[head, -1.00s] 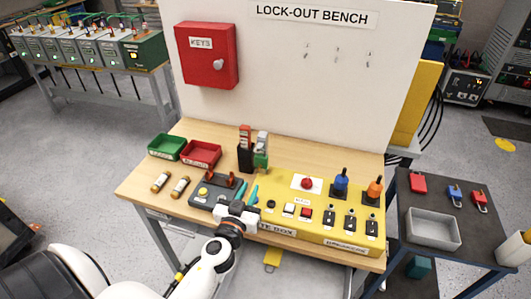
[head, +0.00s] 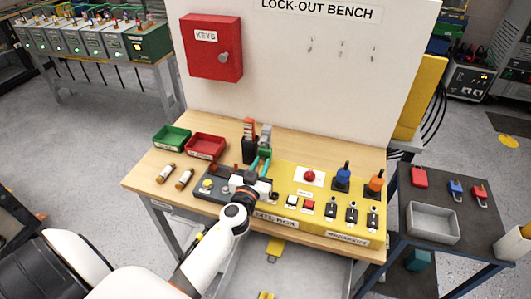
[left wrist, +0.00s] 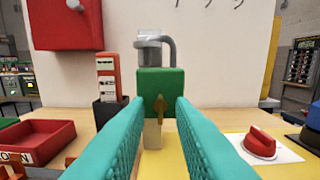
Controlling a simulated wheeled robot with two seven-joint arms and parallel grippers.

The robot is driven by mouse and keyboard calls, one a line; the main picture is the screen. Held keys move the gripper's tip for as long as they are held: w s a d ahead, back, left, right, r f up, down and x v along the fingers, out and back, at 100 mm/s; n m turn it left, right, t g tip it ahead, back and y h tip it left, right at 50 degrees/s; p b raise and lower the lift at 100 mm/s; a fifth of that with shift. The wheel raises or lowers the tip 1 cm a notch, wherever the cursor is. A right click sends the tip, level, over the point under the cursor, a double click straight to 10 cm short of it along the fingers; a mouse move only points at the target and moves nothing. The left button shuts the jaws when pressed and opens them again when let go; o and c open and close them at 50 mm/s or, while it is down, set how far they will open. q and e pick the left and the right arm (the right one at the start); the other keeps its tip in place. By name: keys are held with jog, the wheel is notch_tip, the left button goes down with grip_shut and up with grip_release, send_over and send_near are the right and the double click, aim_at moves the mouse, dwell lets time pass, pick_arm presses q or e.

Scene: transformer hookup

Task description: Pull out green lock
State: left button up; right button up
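The green lock (left wrist: 148,82) is a green padlock body with a grey shackle at a grey cylinder-topped post, in the middle of the left wrist view. A brass-coloured key or tab shows on its front. In the head view the lock (head: 266,154) stands at the back of the bench, partly hidden by my fingers. My left gripper (head: 259,167) is open in front of it. Its teal fingers (left wrist: 160,108) point at the lock's left and right edges; I cannot tell if they touch it. My right gripper is not in view.
A black holder with a red-and-white tag (left wrist: 107,80) stands just left of the lock. Red tray (head: 206,146) and green tray (head: 171,138) lie further left. A yellow switch panel (head: 285,188) with a red knob (left wrist: 259,142) is at right. The white backboard (head: 310,80) rises behind.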

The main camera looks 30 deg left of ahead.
pick_arm(q)
grip_shut()
jog(key=m, duration=0.3)
jog(key=shift+m, duration=0.3)
jog(key=m, duration=0.3)
jog(key=shift+m, duration=0.3)
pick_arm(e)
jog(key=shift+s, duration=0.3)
